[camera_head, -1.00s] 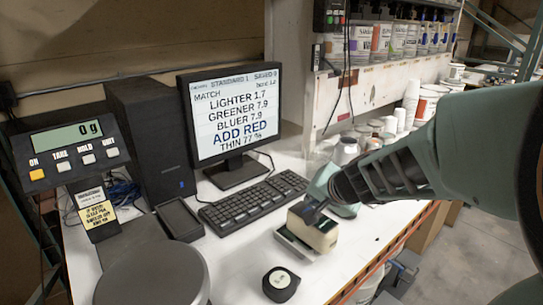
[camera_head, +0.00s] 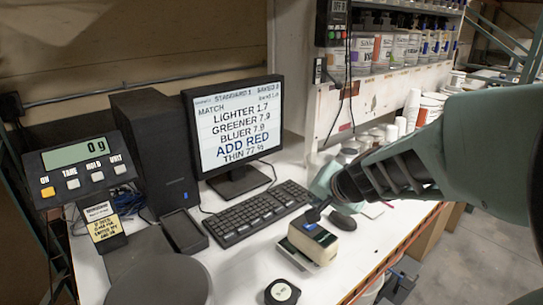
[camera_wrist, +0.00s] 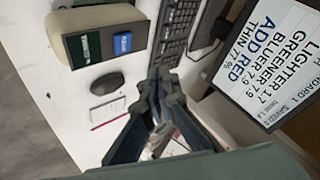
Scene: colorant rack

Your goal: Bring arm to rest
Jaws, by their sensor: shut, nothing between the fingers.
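My gripper (camera_head: 316,213) is at the end of my green-grey arm, which reaches in from the right over the white table (camera_head: 375,243). In the wrist view my gripper (camera_wrist: 160,84) has its dark fingers together with nothing between them. In the head view its fingertips overlap the back of a beige handheld device (camera_head: 314,246). In the wrist view that device (camera_wrist: 92,38) stands apart from the fingers, at upper left, its dark green panel and blue button visible.
A black mouse (camera_head: 342,220) and keyboard (camera_head: 257,212) lie close to my gripper. A monitor (camera_head: 236,135) stands behind, a scale with a readout (camera_head: 78,157) at left. A round black-and-white object (camera_head: 282,292) sits at front. Paint cans (camera_head: 383,50) fill the right shelf.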

